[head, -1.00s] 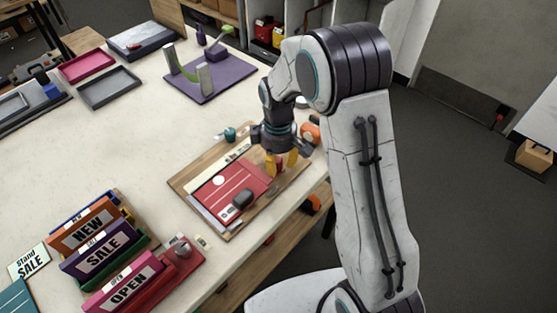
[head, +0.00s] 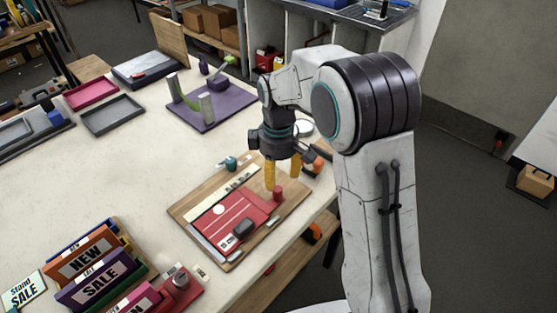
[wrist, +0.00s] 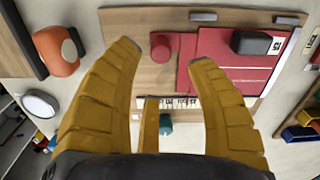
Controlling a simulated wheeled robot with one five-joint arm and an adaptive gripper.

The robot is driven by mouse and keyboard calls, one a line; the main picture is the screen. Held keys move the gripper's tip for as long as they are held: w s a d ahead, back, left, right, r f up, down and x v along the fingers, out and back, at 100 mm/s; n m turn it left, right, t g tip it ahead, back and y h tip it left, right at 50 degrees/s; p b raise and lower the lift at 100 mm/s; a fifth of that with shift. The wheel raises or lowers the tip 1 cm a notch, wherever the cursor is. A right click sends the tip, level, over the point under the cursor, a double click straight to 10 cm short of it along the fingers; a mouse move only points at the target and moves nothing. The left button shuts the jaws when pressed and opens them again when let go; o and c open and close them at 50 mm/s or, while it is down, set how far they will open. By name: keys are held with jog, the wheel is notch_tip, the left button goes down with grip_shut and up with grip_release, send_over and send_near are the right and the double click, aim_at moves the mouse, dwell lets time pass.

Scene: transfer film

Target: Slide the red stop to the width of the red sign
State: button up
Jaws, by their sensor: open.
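The red sign (head: 228,220), with pale lines, lies flat on a wooden board (head: 290,203), a dark block (head: 243,228) on top of it. The red stop (head: 277,193) has a round knob at the sign's right end. In the wrist view the knob (wrist: 162,46) is just left of a red strip beside the sign (wrist: 222,75); I cannot tell whether stop and sign touch. My gripper (head: 282,174) is open and empty, its yellow fingers above the knob. In the wrist view the fingertips of my gripper (wrist: 167,56) appear on either side of the knob.
A pale ruler strip (wrist: 182,102) runs along the board's edge. A teal item (head: 231,163) stands behind the board. An orange item (wrist: 57,50) is beside the board. Upright signs (head: 88,270) stand at the front left. The table's middle is clear.

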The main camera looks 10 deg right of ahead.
jog(key=shift+r, duration=2.25)
jog(key=s+d+f+m+g, duration=0.1)
jog(key=s+f+m, duration=0.3)
jog(key=s+m, duration=0.35)
jog(key=s+d+r+m+t, duration=0.1)
jog(key=s+d+r+t, duration=0.1)
jog(key=s+r, duration=0.2)
jog(key=s+d+r+m+t, duration=0.1)
jog(key=s+d+r+t, duration=0.2)
jog(key=s, duration=0.8)
jog(key=shift+d+r+m, duration=0.35)
jog(key=shift+r, duration=0.85)
jog(key=shift+o, duration=0.4)
